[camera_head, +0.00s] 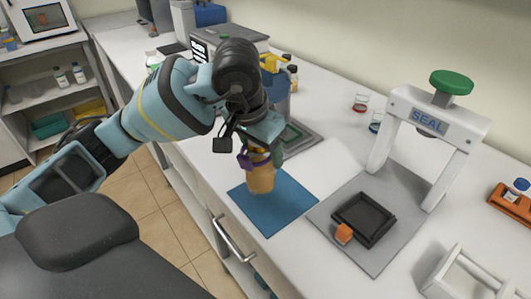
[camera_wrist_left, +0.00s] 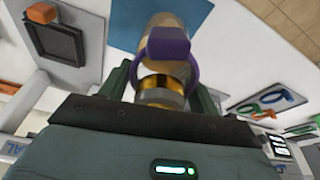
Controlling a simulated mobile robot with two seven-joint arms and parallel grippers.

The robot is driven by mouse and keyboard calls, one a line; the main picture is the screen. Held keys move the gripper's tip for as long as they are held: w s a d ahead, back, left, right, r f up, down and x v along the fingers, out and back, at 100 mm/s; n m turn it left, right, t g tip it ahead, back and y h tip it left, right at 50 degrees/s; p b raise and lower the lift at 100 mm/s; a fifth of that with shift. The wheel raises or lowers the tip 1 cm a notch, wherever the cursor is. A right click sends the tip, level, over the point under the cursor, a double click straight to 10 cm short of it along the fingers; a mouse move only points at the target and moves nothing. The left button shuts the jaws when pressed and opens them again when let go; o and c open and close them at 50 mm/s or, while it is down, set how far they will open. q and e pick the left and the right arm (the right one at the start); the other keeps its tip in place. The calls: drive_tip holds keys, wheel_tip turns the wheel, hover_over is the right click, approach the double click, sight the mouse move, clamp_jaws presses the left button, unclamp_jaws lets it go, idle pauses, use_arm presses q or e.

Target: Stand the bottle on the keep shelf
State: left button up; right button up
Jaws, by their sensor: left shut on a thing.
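My left gripper (camera_head: 262,158) is shut on an amber bottle (camera_head: 261,181) with a purple band and hangs with it over the blue mat (camera_head: 292,203) on the counter. I cannot tell whether the bottle's lower end touches the mat. In the left wrist view the bottle (camera_wrist_left: 160,82) lies between the fingers of the left gripper (camera_wrist_left: 163,92), with a purple part and gold bands. My right gripper is not in view.
A white SEAL press (camera_head: 428,118) with a green knob stands right of the mat. A black tray (camera_head: 364,220) and an orange cube (camera_head: 344,233) sit before it. A white frame (camera_head: 468,275) and an orange rack (camera_head: 512,205) are at the right. Open floor (camera_head: 150,197) separates counter and shelf.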

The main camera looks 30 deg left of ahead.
use_arm(q)
drive_tip(key=shift+w+a+f, duration=0.1)
drive_tip(key=shift+w+a, duration=0.05)
drive_tip(key=shift+w, duration=0.55)
drive_tip(key=shift+w+a, duration=0.15)
drive_tip(key=shift+w, duration=0.5)
drive_tip(key=shift+f+p, duration=0.3)
drive_tip(key=shift+f, duration=1.4)
drive_tip(key=shift+f, duration=0.1)
drive_tip(key=shift+f, duration=0.15)
drive_tip(key=o, duration=1.3)
drive_tip(key=shift+s, duration=0.1)
drive_tip(key=shift+c, duration=0.2)
drive_tip(key=v, duration=1.2)
